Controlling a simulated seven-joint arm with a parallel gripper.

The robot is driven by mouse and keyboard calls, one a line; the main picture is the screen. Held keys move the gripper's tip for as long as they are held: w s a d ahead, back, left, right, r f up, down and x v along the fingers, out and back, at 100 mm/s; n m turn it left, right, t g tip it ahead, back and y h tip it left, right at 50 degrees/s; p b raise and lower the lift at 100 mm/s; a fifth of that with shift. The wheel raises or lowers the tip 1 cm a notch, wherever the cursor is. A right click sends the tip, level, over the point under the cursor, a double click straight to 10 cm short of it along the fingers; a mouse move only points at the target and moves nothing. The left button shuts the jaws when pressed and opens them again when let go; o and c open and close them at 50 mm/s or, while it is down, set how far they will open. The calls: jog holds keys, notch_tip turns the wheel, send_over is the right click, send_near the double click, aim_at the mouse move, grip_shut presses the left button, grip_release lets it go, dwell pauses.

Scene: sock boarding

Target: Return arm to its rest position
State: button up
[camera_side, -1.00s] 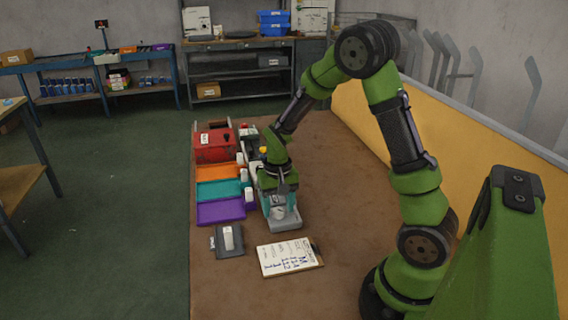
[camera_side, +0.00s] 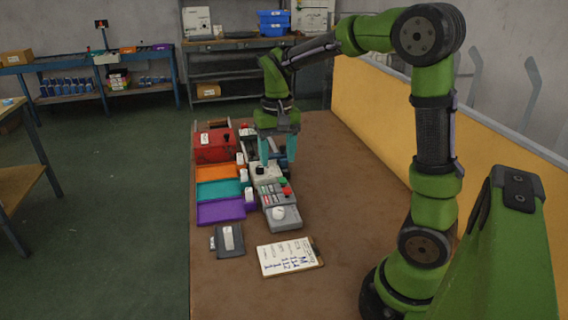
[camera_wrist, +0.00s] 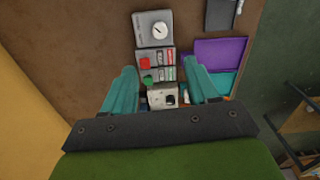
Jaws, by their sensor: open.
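My gripper (camera_side: 278,150) has two teal fingers spread apart with nothing between them. It hangs above the row of control boxes on the brown table (camera_side: 330,215). In the wrist view my gripper (camera_wrist: 164,85) frames a pale box with a black knob (camera_wrist: 168,98) below it. My green arm is bent high over the table, with the gripper pointing down.
A grey dial box (camera_side: 284,218) and a button panel (camera_side: 272,193) with red and green buttons stand in a row. Orange, teal and purple trays (camera_side: 221,211) and a red box (camera_side: 214,147) lie to the left. A clipboard (camera_side: 289,257) lies in front. The table's right side is clear.

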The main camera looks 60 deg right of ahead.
jog(key=shift+r, duration=0.55)
jog(key=shift+w, duration=0.1)
jog(key=s+a+r+n+t+y, duration=0.1)
jog(key=s+a+r+n+t, duration=0.1)
jog(key=s+a, duration=0.4)
jog(key=s+a+r+n+t+y, duration=0.1)
jog(key=s+a+r+n+t, duration=0.1)
jog(key=s+a+t, duration=0.3)
jog(key=shift+s+a+r, duration=0.15)
jog(key=shift+s+a, duration=0.25)
jog(key=shift+a, duration=0.5)
